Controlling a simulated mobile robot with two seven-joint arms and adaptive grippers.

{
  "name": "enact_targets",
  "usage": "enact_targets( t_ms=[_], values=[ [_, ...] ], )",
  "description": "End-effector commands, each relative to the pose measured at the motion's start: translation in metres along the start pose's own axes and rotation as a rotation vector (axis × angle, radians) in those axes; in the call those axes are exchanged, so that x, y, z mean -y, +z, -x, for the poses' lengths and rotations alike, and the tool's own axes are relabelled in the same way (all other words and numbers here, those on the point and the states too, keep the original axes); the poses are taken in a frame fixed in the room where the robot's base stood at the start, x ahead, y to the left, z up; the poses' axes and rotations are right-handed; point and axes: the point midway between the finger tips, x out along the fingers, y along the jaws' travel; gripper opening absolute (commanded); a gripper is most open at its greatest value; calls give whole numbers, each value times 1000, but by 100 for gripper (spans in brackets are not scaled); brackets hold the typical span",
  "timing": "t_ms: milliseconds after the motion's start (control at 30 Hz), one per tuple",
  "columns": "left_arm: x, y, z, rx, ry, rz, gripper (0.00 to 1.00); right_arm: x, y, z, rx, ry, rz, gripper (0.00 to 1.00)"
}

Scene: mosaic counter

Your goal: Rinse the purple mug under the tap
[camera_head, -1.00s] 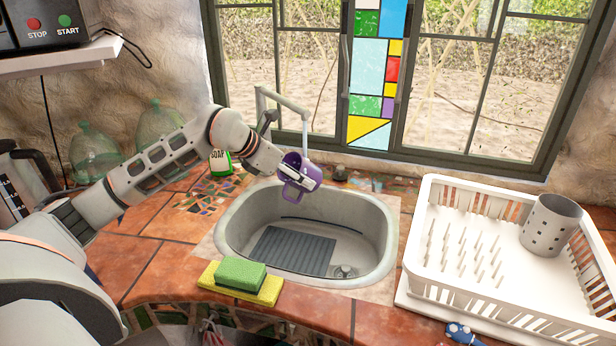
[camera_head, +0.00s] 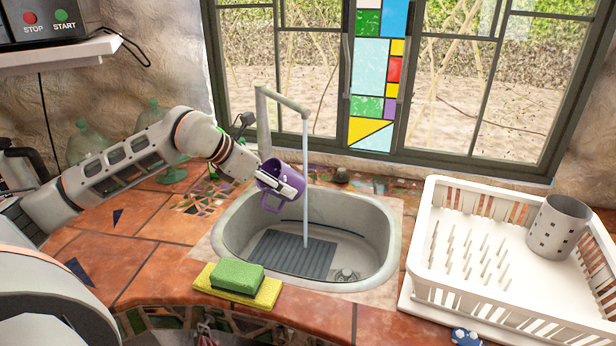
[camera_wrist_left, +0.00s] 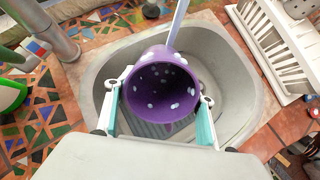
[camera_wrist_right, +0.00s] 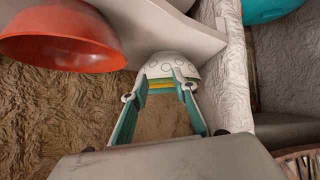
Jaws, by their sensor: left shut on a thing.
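The purple mug (camera_head: 271,196) is tilted over the left back rim of the sink, its handle low. My left gripper (camera_head: 287,183) is shut on its sides. In the left wrist view, the mug (camera_wrist_left: 160,92) shows its open mouth, with white spots or drops inside. The tap (camera_head: 264,108) runs a water stream (camera_head: 305,170) that falls straight into the sink (camera_head: 226,232), just right of the mug and apart from it. My right gripper (camera_wrist_right: 161,75) shows only in the right wrist view, with its fingers apart, pointing toward pale stacked dishes (camera_wrist_right: 172,66).
A green sponge (camera_head: 237,275) lies on a yellow one (camera_head: 262,296) at the sink's front left. A white dish rack (camera_head: 505,318) with a metal cutlery holder (camera_head: 558,225) stands right. In the right wrist view a red bowl (camera_wrist_right: 62,38) is at upper left.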

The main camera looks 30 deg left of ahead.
Motion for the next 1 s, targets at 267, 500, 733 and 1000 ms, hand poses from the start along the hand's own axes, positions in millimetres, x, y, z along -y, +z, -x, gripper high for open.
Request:
enact_targets(
  t_ms=[267, 500, 733, 1000],
  values=[
    [0, 1, 0, 2, 1, -1, 25, 0, -1, 0, -1, 0, 0, 28],
    [-2, -1, 8, 1, 3, -1, 25, 0, 1, 0, 0, 0, -1, 28],
    [-2, -5, 28, -2, 4, -1, 25, 2, 6, -2, 5, -2, -2, 28],
    [-1, -7, 47, -2, 2, -1, 25, 4, 17, -5, 15, -5, -4, 28]
  ],
)
